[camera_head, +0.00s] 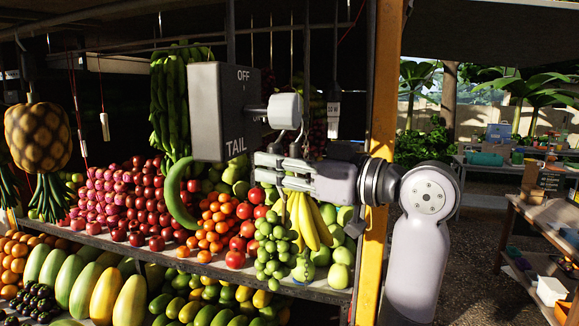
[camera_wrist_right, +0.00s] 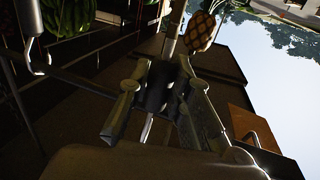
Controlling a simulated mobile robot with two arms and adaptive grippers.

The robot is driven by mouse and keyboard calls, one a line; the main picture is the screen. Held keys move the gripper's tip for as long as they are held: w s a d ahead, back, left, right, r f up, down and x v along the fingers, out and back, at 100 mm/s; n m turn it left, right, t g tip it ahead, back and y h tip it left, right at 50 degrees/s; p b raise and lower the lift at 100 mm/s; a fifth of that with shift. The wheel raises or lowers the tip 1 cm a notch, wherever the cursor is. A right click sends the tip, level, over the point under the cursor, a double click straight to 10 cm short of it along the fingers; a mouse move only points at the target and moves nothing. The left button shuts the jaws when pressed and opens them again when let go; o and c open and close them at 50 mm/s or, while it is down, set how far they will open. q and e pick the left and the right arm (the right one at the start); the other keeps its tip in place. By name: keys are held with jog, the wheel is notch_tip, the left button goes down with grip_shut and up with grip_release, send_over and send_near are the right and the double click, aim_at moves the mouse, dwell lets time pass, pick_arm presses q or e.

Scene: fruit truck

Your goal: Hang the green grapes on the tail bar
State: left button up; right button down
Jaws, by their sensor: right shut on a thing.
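The green grapes (camera_head: 272,250) hang as a bunch below my right gripper (camera_head: 268,170), in front of the lower fruit shelf. My right gripper is shut at the top of the bunch; the exact grip point is too small to make out. In the right wrist view, the gripper's fingers (camera_wrist_right: 152,92) are dark and the grapes do not show. A grey box marked "OFF" and "TAIL" (camera_head: 222,110) with a round knob (camera_head: 285,110) is just above and left of the gripper. Several thin bars hang from the roof; I cannot tell which is the tail bar. My left gripper is not in view.
A yellow post (camera_head: 383,90) stands close behind my right arm. Bananas (camera_head: 312,222), tomatoes (camera_head: 235,258) and apples (camera_head: 340,275) fill the shelf behind the grapes. A pineapple (camera_head: 38,135) hangs at the left. A table with bins (camera_head: 545,290) stands at the far right.

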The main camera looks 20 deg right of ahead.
jog(key=shift+w+a+r, duration=0.1)
jog(key=shift+w+a, duration=0.4)
jog(key=shift+a, duration=0.3)
jog(key=shift+w+a+f+b, duration=0.1)
jog(key=shift+f+b, duration=0.85)
jog(key=shift+f, duration=0.35)
jog(key=c, duration=1.4)
grip_release()
jog(key=shift+f, duration=0.15)
